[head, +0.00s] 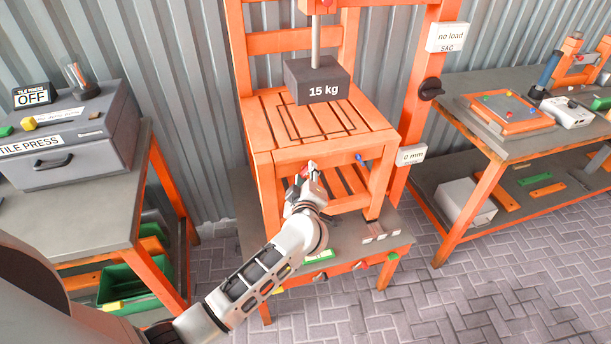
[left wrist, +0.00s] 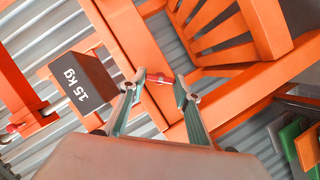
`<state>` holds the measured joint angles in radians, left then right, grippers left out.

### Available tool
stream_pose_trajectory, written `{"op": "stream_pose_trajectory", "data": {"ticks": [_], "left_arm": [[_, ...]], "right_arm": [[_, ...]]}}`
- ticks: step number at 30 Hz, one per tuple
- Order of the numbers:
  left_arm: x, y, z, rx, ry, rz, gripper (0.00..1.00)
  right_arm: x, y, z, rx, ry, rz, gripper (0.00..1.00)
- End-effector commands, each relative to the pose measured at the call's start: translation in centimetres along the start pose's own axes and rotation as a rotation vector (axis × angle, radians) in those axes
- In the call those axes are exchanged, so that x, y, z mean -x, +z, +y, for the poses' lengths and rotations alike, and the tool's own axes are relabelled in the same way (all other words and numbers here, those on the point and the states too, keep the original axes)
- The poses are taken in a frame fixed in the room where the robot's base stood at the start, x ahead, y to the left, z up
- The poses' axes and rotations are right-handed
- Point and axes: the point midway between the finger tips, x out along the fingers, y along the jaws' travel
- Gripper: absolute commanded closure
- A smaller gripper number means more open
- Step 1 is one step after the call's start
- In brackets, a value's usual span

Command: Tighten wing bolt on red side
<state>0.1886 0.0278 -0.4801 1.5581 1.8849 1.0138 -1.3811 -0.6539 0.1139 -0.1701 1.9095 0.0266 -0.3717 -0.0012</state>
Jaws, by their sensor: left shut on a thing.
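My left gripper (head: 311,170) is at the front rail of an orange slatted stool (head: 268,135), left of the rail's middle. Its fingers also show in the left wrist view (left wrist: 161,83), on either side of the small red wing bolt (left wrist: 157,78). They are shut on it, and the bolt sits at the orange rail. In the head view the fingers mostly hide the red bolt. A blue bolt (head: 359,157) sits on the same rail to the right, apart from my gripper. My right gripper is in neither view.
A 15 kg weight (head: 318,82) hangs above the stool's seat. An orange frame with a black knob (head: 431,89) and a "0 mm" sign (head: 411,155) stands behind and right. The tile press (head: 75,135) is on the left bench. The right bench (head: 470,125) holds an orange board.

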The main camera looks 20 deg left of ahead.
Motion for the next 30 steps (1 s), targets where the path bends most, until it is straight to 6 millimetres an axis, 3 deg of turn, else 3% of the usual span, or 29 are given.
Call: {"op": "stream_pose_trajectory", "data": {"ticks": [15,30], "left_arm": [[0.02,0.35,0.40,-0.418,-0.174,-0.004,0.89],[-0.05,0.30,0.48,-0.597,-0.247,-0.001,0.90]], "right_arm": [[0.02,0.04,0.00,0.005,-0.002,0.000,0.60],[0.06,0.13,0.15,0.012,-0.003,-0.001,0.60]]}}
